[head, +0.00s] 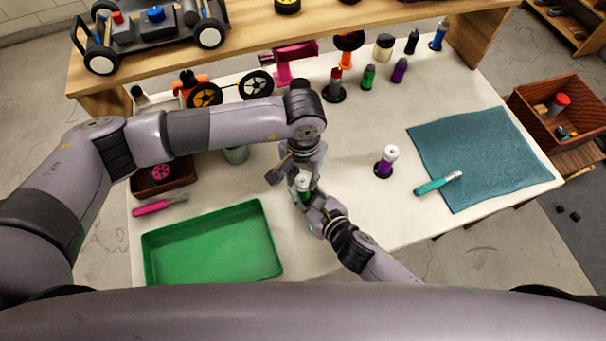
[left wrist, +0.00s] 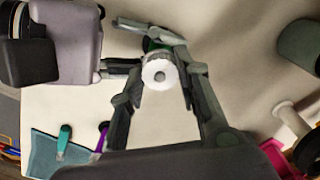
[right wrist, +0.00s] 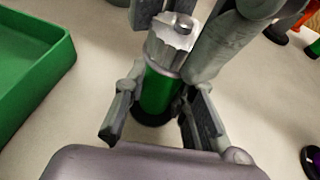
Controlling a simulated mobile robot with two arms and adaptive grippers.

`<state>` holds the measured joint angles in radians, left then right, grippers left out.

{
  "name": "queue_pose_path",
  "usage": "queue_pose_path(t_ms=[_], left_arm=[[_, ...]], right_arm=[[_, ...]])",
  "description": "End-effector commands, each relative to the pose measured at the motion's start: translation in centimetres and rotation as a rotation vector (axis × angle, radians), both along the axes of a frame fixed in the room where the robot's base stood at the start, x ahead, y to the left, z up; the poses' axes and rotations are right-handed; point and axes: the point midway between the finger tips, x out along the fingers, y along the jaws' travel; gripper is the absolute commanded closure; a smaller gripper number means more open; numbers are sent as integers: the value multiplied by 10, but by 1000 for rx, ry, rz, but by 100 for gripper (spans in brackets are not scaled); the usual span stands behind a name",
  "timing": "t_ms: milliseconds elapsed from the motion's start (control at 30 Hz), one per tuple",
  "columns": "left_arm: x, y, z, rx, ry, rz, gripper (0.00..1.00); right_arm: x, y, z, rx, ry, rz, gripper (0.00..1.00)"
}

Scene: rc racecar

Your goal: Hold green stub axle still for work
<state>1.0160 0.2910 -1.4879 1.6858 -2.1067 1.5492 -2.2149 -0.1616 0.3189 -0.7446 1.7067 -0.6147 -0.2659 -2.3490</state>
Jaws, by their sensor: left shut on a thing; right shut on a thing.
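The green stub axle (head: 303,184) stands upright on the white table near its front middle, a green cylinder with a pale cap and dark base. My left gripper (head: 297,172) comes down from above, shut around its upper part. In the left wrist view its pale cap (left wrist: 160,73) shows between the left fingers. My right gripper (head: 314,204) comes in low from the front right, shut on the green body. In the right wrist view the green body (right wrist: 158,90) is between the right fingers, and the left fingers crowd the cap. The fingers partly hide the axle.
An empty green tray (head: 212,246) lies at the front left. A purple stub axle with a white cap (head: 386,162) stands to the right. A teal-handled tool (head: 438,183) rests partly on a teal cloth (head: 490,145). Several parts and bottles stand along the back.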

Motion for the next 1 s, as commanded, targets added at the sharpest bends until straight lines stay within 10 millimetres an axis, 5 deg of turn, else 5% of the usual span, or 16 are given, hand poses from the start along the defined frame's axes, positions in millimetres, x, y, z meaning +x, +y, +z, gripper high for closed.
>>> queue_pose_path(t_ms=[167,533,1000], left_arm=[[0,0,0,0,0,0,98],[0,0,0,0,-1,67,98],[1,0,0,5,-3,451,98]], right_arm=[[-2,-1,-4,-6,7,-2,100],[-2,-2,-4,-6,7,-2,100],[-2,-2,-4,-6,8,-2,100]])
